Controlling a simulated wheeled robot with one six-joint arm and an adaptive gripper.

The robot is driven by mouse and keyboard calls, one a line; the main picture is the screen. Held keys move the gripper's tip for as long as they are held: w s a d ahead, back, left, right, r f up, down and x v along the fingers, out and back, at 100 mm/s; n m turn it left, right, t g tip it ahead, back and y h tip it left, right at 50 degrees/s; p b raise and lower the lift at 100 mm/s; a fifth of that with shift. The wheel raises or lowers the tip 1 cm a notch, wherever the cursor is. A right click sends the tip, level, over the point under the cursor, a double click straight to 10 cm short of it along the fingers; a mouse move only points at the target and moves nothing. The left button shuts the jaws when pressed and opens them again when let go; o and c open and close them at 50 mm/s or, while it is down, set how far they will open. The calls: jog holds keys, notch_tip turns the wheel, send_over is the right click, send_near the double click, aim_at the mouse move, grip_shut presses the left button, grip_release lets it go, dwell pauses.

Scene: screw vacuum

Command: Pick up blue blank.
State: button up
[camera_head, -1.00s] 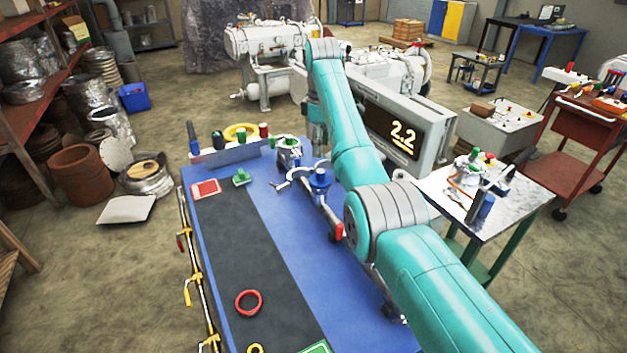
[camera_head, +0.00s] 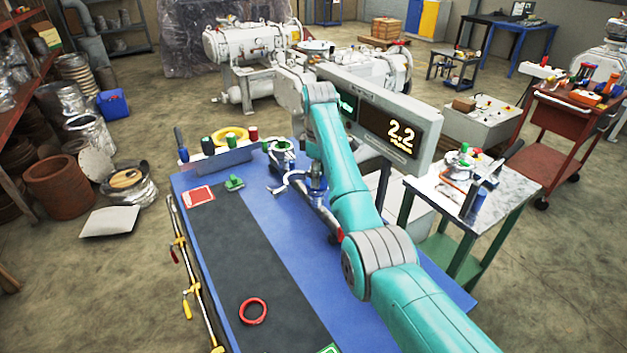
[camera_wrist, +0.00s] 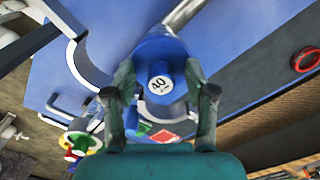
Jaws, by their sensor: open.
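A blue blank (camera_wrist: 160,83) with a round top marked "40" stands between the two fingers of my gripper (camera_wrist: 159,75) in the wrist view. The fingers are open, one on each side of it; I cannot tell whether they touch it. A wider blue body lies behind its top. In the head view a blue piece (camera_head: 317,190) shows on the blue worktable (camera_head: 275,225), just below the end of my arm. My gripper is mostly hidden there by the arm.
A curved metal clamp (camera_head: 290,182) is close to the blue piece. A rack with coloured-handled parts (camera_head: 218,158) stands at the table's far edge. A red ring (camera_head: 253,311) and a green part (camera_head: 235,183) lie on the dark strip. A display (camera_head: 385,118) stands behind the arm.

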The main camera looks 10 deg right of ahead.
grip_shut()
jog(key=shift+r, duration=0.1)
